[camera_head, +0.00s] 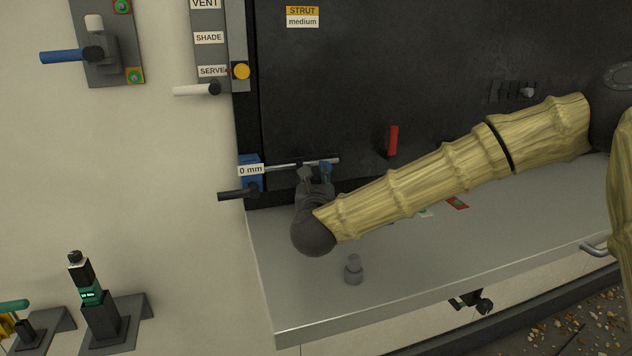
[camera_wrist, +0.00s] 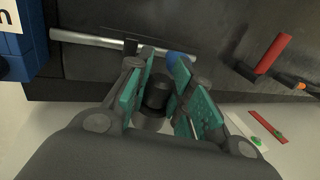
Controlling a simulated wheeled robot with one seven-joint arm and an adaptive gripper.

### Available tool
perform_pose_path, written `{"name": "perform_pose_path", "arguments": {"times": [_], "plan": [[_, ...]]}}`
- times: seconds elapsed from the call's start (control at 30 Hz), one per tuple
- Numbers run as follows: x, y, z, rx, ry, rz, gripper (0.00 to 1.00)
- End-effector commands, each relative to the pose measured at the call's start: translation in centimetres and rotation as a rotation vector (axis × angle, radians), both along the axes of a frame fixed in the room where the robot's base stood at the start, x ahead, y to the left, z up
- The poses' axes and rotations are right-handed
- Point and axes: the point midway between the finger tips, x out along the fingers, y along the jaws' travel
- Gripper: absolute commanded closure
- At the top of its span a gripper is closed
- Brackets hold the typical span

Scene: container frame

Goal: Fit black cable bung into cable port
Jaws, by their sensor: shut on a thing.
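A black cylindrical piece, which looks like the cable bung (camera_wrist: 156,92), sits between the teal pads of my gripper (camera_wrist: 163,95) in the wrist view. My gripper is shut on it; a paler grey part shows below it. In the head view my gripper (camera_head: 316,174) is at the back left of the grey shelf, against the black panel and just below a metal rod. The bung is hidden there by the gripper. I cannot make out the cable port in either view.
The metal rod (camera_head: 300,164) runs from a blue block (camera_head: 250,172) marked 0 mm, close above my gripper. A red handle (camera_head: 393,140) stands right of it. A grey stepped piece (camera_head: 353,270) stands on the shelf (camera_head: 300,322) in front. The shelf's front left is otherwise clear.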

Motion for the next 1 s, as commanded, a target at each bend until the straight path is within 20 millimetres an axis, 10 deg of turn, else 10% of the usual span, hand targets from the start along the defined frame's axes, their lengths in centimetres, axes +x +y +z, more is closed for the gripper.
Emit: {"name": "perform_pose_path", "arguments": {"times": [1.0], "plan": [[-0.1,0.0,-5.2,0.0,-0.001,0.0,1.0]]}}
